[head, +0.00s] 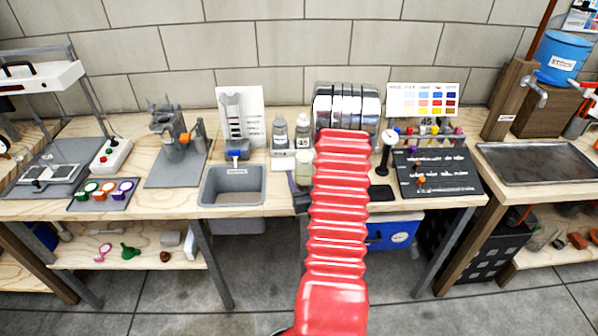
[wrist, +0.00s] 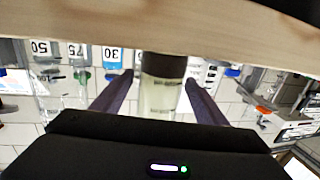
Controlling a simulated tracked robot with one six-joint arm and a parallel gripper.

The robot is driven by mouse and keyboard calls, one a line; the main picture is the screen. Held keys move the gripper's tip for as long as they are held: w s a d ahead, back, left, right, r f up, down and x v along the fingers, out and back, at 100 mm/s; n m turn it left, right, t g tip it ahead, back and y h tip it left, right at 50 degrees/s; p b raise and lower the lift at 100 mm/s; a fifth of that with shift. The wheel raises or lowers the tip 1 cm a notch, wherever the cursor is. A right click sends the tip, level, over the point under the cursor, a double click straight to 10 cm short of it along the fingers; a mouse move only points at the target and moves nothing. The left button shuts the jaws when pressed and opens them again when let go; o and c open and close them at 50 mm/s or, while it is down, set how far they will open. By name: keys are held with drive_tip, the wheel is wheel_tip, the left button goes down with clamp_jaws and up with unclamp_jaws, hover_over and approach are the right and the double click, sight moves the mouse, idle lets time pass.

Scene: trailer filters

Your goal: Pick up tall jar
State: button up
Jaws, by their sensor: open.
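A jar of pale yellowish liquid (wrist: 161,95) stands in the middle of the wrist view, which appears upside down. Its dark end (wrist: 163,65) meets the wooden bench edge at the top of that view. My gripper (wrist: 159,79) is open, with one dark purple finger on each side of the jar and visible gaps between. In the head view the pale jar (head: 304,158) shows beside my red arm, at the front of the bench. One purple finger (head: 291,183) shows there; the rest of my gripper is mostly hidden by the arm.
A grey bin (head: 206,184) is left of the gripper. Two capped bottles (head: 280,131) (head: 302,130) stand behind the jar. Shiny metal cylinders (head: 346,105) stand behind my arm. A black mat (head: 381,194) and a dark board (head: 437,173) lie to the right.

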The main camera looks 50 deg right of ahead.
drive_tip(key=shift+w, duration=0.1)
drive_tip(key=shift+c, duration=0.5)
drive_tip(key=c, duration=1.4)
